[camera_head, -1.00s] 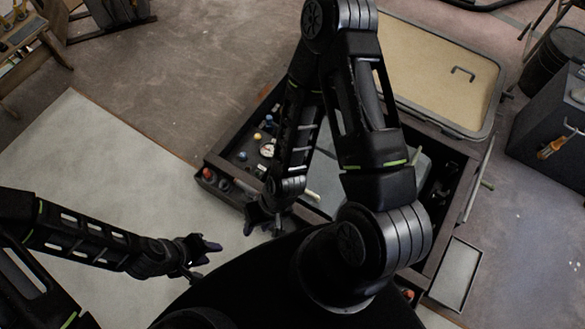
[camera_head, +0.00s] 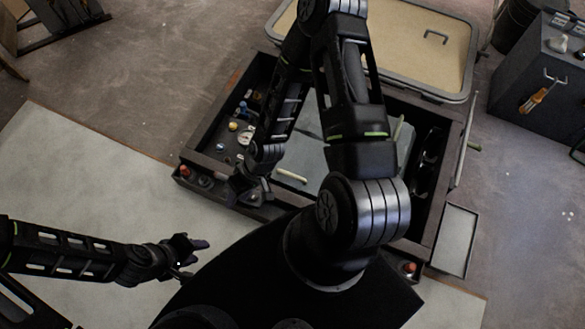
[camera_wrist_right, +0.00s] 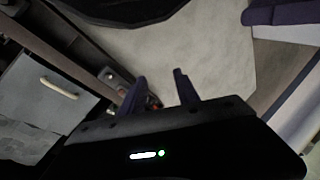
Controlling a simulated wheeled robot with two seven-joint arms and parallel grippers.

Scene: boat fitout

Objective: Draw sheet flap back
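A grey sheet (camera_head: 311,133) lies inside the dark open-topped box, with a cream bar (camera_head: 291,176) on its near part. My right arm hides much of it. In the right wrist view the grey sheet (camera_wrist_right: 38,112) and the cream bar (camera_wrist_right: 58,88) show at left, away from the fingers. My right gripper (camera_head: 252,192) is over the box's near edge, left of the bar. Its fingers (camera_wrist_right: 160,90) stand apart with nothing held between them. My left gripper (camera_head: 193,258) is open and empty over the pale floor mat, in front of the box.
The dark box rim (camera_head: 222,186) surrounds the sheet. A gauge (camera_head: 245,138) and small coloured knobs sit in its left part. A tan-lined tray (camera_head: 405,50) stands behind. A dark cabinet with an orange-handled tool (camera_head: 538,98) is at right. The pale mat (camera_head: 75,180) is clear at left.

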